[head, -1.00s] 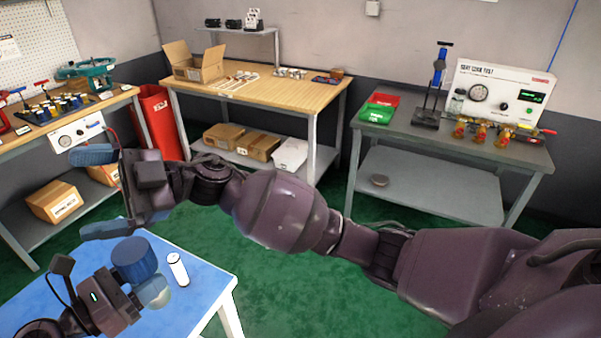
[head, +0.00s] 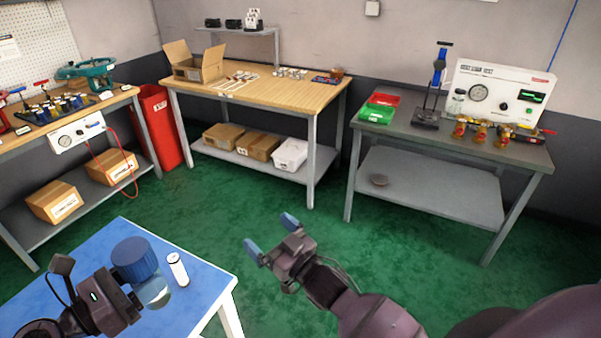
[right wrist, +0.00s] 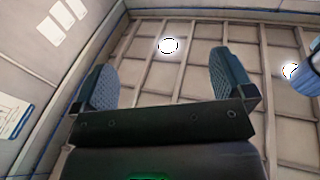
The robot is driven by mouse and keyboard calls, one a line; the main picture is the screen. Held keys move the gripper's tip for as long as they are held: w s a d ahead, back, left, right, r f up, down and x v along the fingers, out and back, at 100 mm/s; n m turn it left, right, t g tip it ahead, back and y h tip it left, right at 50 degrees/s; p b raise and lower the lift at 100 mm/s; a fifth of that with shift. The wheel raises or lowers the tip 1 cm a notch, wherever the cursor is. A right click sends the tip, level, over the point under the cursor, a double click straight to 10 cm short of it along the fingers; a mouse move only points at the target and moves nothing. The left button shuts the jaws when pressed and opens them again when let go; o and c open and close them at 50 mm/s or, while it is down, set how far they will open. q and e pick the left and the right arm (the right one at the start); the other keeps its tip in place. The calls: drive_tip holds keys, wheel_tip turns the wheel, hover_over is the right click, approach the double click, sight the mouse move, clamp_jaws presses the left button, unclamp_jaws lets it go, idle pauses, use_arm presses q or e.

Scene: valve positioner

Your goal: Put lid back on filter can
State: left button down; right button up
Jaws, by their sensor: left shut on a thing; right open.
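A blue ribbed round cap (head: 134,259), which looks like the lid, shows in the head view above a clear, glassy bowl (head: 156,293), which looks like the filter can. The two line up upright; I cannot tell whether they are fully seated. My left gripper (head: 134,291) comes in from the left and is shut on the filter can; its fingertips are largely hidden.
The blue-topped table (head: 205,282) has bare surface behind and right of the can. Further back are a wooden bench (head: 262,90) with an open carton, a grey bench (head: 450,135) with a test panel, and a left bench with tools. Green floor lies open between.

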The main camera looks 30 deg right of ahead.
drive_tip(key=s+d+f+m+g+h, duration=0.1)
drive_tip(key=s+d+f+g+h, duration=0.1)
drive_tip(key=s+f, duration=0.6)
drive_tip(key=s+d+f+m+g+h, duration=0.1)
drive_tip(key=s+d+f+g+h, duration=0.2)
drive_tip(key=s+f, duration=0.6)
drive_tip(key=s+d+g, duration=0.2)
drive_tip(key=s+d, duration=0.1)
drive_tip(key=shift+d+f+h, duration=0.2)
drive_tip(key=shift+h, duration=0.1)
